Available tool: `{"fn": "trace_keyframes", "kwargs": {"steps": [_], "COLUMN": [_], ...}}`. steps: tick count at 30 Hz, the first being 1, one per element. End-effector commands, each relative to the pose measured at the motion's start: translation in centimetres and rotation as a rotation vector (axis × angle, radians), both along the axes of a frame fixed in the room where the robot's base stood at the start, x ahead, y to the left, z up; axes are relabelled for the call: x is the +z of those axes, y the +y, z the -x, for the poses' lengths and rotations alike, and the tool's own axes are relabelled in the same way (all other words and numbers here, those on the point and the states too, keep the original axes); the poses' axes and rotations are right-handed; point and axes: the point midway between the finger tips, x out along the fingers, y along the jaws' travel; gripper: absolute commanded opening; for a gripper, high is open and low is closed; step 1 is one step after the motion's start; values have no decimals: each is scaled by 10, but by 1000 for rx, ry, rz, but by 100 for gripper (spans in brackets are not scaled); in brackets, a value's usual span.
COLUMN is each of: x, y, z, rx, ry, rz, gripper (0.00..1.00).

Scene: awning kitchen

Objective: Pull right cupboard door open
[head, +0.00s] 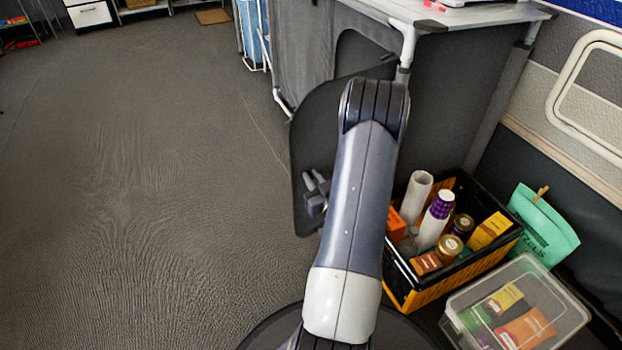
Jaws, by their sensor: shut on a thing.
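The grey fabric cupboard (300,45) stands at the top middle, with a white frame and a light top. Its right door (312,125) is a dark panel with rounded corners. It stands swung out from the cupboard front, and part of the cupboard's opening (360,52) shows behind it. My gripper (312,188) is at the door's left edge, low on the panel, and is shut on the door. My arm crosses in front of the door and hides its right part; the exact grip is small and partly hidden.
A black and orange crate (427,293) with bottles, jars and boxes stands right of my arm. A clear lidded box (560,312) and a green bag (545,232) are beside it, near the wall. The carpet (140,200) on the left is clear.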

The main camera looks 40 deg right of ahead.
Motion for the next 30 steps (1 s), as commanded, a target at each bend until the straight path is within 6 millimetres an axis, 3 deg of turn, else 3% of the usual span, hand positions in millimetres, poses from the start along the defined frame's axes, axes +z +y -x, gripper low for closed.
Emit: {"fn": "trace_keyframes", "kwargs": {"steps": [4,5,12,22,30], "x": [1,1,1,1,2], "y": [-4,-4,-3,0,14], "z": [1,1,1,8,54], "rx": [-13,-13,-9,-8,-13], "ry": [-2,-2,-2,0,1], "rz": [2,2,2,-1,-4], "gripper": [0,15,33,33,33]}}
